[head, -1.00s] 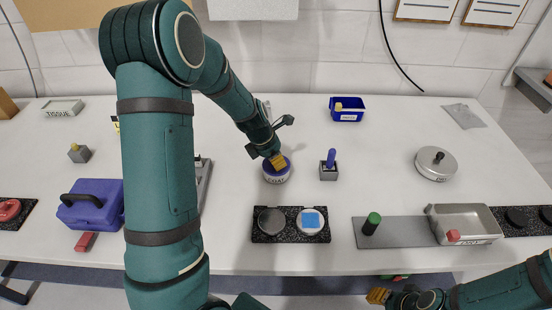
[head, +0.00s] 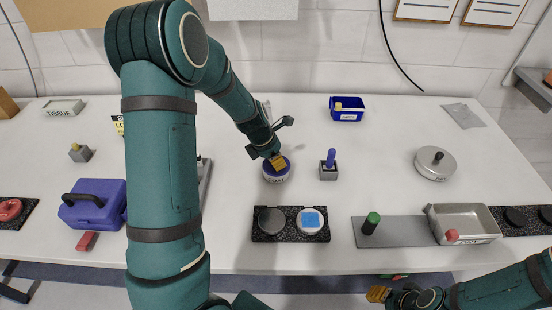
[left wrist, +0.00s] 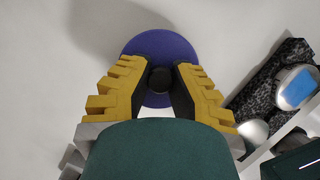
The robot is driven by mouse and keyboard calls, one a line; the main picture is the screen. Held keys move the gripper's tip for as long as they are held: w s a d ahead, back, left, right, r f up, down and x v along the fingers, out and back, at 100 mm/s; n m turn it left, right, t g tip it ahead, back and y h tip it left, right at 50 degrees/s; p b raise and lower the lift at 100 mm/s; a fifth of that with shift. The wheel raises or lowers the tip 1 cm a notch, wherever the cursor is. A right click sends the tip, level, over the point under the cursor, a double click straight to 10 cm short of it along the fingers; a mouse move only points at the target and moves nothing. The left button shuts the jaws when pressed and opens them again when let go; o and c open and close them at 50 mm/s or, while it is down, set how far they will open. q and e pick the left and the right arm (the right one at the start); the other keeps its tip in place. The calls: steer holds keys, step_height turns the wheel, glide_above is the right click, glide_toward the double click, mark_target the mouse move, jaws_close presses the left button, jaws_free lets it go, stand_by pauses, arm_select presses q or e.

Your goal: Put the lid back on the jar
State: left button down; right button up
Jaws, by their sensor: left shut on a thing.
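The jar (head: 276,178) is a low white round one with dark lettering, standing near the middle of the table. The purple round lid (head: 285,163) shows at its top and also in the left wrist view (left wrist: 160,44), with a dark knob in its middle. My left gripper (head: 278,160) is over the jar. In the left wrist view its yellow fingers are shut on the lid's knob (left wrist: 159,79). I cannot tell whether the lid is fully seated, as the gripper hides part of it. My right gripper (head: 378,295) is low at the table's front, seen too small to judge its fingers.
A grey block with a blue peg (head: 329,168) stands just right of the jar. A black speckled tray (head: 290,236) with two round pieces lies in front. A silver lidded pan (head: 436,164) and a metal tray (head: 463,222) are farther right. A blue case (head: 95,204) is at left.

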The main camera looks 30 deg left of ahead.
stand_by(0.4)
arm_select(q)
steer(key=shift+c, duration=1.7)
jaws_free()
steer(key=shift+r+p, duration=1.3)
steer(key=shift+p, duration=0.1)
steer(key=shift+r+p, duration=2.25)
steer(key=shift+p, duration=0.05)
steer(key=shift+f, duration=0.1)
